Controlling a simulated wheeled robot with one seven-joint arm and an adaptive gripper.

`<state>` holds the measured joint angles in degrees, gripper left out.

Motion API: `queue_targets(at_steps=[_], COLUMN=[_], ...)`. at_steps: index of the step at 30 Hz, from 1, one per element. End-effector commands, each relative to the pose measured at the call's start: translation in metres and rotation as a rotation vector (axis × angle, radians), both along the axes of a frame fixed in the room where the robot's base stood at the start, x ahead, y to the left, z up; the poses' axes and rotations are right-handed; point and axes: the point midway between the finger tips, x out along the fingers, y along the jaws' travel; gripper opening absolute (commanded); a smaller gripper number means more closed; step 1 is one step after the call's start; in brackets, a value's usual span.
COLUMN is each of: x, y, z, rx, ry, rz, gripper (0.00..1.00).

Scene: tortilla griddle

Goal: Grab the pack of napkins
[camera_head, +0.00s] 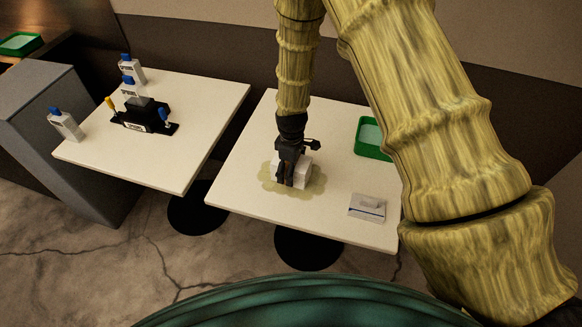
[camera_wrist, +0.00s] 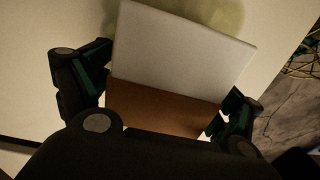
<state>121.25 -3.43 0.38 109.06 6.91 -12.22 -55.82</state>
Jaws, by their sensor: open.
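A white block (camera_head: 304,170), which looks like the pack of napkins, lies on a yellowish patch on the right-hand white table. In the wrist view it shows a pale flat face (camera_wrist: 180,55) and a brown side nearer the camera. My gripper (camera_head: 290,178) is open and low over the table at this pack, hiding part of it in the head view. In the wrist view the two fingers (camera_wrist: 155,98) are on either side of the pack, with the pack between them. The left finger is close to its edge; I cannot tell whether either finger touches it.
A small grey-white packet with a dark stripe (camera_head: 367,207) lies near the right-hand table's front right. A green tray (camera_head: 372,140) stands behind it, partly hidden by my arm. The left table (camera_head: 205,110) holds a black caddy (camera_head: 143,118) and white bottles with blue caps (camera_head: 65,125).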

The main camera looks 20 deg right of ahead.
Motion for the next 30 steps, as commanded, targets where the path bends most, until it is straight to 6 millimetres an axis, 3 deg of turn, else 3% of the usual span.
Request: queue_targets(at_steps=[8,16,30], x=[0.0003,0.0003,0.0005], y=[0.0001,0.0002,0.0002], z=[-0.001,-0.0009,0.0037], rx=[-0.001,0.0,0.001], ry=[-0.001,0.0,-0.001], rz=[0.0,0.0,-0.001], gripper=[0.9,0.41,0.41])
